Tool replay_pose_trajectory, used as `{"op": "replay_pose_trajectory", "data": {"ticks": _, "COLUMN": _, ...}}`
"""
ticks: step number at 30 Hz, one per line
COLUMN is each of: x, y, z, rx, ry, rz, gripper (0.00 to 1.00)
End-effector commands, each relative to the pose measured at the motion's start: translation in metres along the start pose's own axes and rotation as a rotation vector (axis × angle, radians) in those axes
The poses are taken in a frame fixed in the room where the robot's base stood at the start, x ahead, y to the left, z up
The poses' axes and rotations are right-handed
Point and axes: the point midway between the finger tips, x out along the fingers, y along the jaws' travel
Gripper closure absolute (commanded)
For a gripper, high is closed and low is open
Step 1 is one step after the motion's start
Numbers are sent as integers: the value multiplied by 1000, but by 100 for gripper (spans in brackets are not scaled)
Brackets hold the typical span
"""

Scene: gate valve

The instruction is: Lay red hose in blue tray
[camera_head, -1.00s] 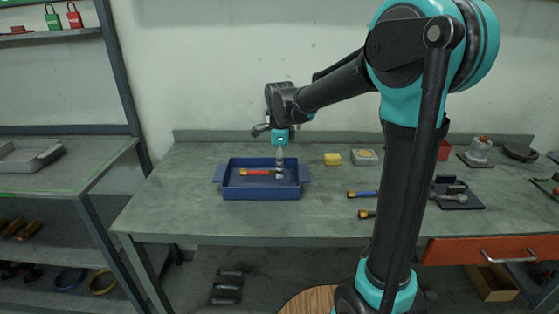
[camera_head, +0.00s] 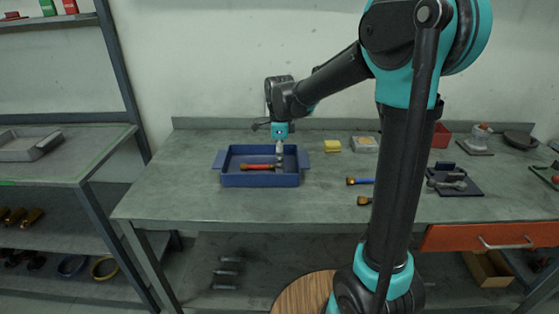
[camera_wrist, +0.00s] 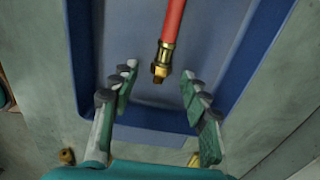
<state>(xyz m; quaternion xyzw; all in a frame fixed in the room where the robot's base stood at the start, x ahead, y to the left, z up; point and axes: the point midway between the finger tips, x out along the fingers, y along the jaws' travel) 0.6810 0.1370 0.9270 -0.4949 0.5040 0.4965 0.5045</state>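The red hose (camera_head: 260,167) with brass ends lies in the blue tray (camera_head: 260,181) on the workbench. In the wrist view the red hose (camera_wrist: 172,22) runs up out of the picture, with its near brass end (camera_wrist: 161,62) over the tray floor (camera_wrist: 118,30). My gripper (camera_head: 280,149) is above the right part of the tray. In the wrist view my gripper (camera_wrist: 158,88) is open, its fingers spread to either side of the hose's end line and holding nothing. The hose's far end is outside the wrist view.
A blue hose (camera_head: 361,181) and another brass-ended piece (camera_head: 364,200) lie right of the tray, partly behind my arm. A yellow block (camera_head: 332,146) and a small grey box (camera_head: 365,144) stand behind. The bench left of the tray is clear.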

Motion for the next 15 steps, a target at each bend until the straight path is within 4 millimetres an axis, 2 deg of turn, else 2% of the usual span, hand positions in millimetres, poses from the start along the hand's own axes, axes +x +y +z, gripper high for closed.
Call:
{"op": "replay_pose_trajectory", "data": {"ticks": 8, "x": -7, "y": 0, "z": 0, "rx": 0, "ry": 0, "rz": 0, "gripper": 54}}
{"op": "replay_pose_trajectory", "data": {"ticks": 11, "x": -19, "y": 0, "z": 0, "rx": 0, "ry": 0, "rz": 0, "gripper": 54}}
{"op": "replay_pose_trajectory", "data": {"ticks": 15, "x": -46, "y": 0, "z": 0, "rx": 0, "ry": 0, "rz": 0, "gripper": 54}}
